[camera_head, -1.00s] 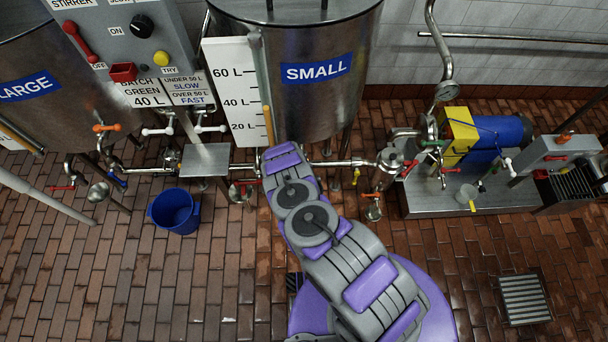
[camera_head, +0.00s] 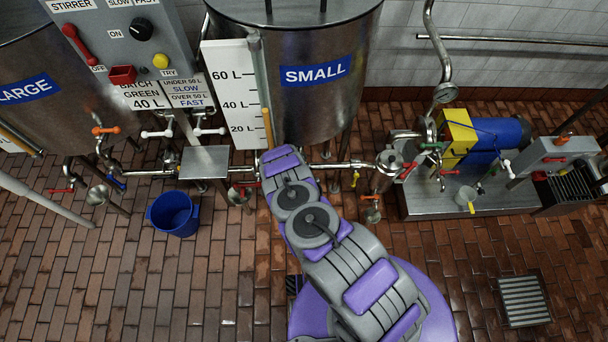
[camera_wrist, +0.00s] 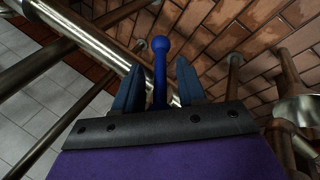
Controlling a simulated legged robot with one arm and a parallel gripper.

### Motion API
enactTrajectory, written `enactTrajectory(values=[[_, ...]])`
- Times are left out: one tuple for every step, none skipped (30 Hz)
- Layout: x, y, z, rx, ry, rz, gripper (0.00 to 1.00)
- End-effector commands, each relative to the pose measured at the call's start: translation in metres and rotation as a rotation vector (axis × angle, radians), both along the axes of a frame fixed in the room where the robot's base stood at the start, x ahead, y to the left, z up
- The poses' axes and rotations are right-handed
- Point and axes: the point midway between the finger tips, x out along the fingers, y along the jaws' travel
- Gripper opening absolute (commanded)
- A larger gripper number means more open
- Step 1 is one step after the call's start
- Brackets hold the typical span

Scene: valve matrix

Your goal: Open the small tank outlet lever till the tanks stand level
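A blue lever (camera_wrist: 161,45) with a ball end shows in the wrist view. My gripper (camera_wrist: 156,66) is open, with one dark blue finger on each side of the lever and a visible gap to both. The lever's base is hidden behind the gripper body. In the head view my arm hides the gripper and this lever. The small tank (camera_head: 315,95) has a gauge board (camera_head: 236,90) whose orange column (camera_head: 267,128) tops out near the 40 L mark. The large tank (camera_head: 60,110) stands at the left, its own gauge cut off by the picture edge.
A steel pipe (camera_wrist: 95,40) runs behind the lever. Brown legs or pipes (camera_wrist: 232,75) stand at the right of the wrist view. A blue bucket (camera_head: 174,213), a small steel table (camera_head: 205,162) and a pump (camera_head: 492,135) are around the tanks. Brick floor is clear at lower left.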

Motion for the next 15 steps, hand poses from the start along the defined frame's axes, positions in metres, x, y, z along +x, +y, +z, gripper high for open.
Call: enactTrajectory(values=[[0.000, -0.001, 0.000, 0.000, 0.000, -0.001, 0.40], [0.000, -0.001, 0.000, 0.000, 0.000, -0.001, 0.40], [0.000, -0.001, 0.000, 0.000, 0.000, -0.001, 0.40], [0.000, -0.001, 0.000, 0.001, -0.001, -0.002, 0.40], [0.001, -0.001, 0.000, 0.001, -0.001, -0.002, 0.40], [0.000, -0.001, 0.001, 0.000, -0.001, -0.002, 0.40], [0.001, -0.001, 0.001, 0.000, -0.001, -0.002, 0.40], [0.000, -0.001, 0.002, 0.000, -0.001, -0.002, 0.40], [0.000, 0.000, 0.004, 0.000, -0.002, -0.001, 0.40], [-0.001, 0.001, 0.007, 0.000, -0.002, -0.001, 0.40], [-0.001, 0.002, 0.009, 0.000, -0.002, -0.001, 0.40], [-0.002, 0.004, 0.014, 0.001, -0.002, 0.000, 0.40], [-0.003, 0.005, 0.017, 0.000, -0.003, 0.001, 0.40], [-0.005, 0.006, 0.021, 0.000, -0.003, 0.000, 0.40], [-0.007, 0.008, 0.027, 0.000, -0.002, -0.001, 0.40]])
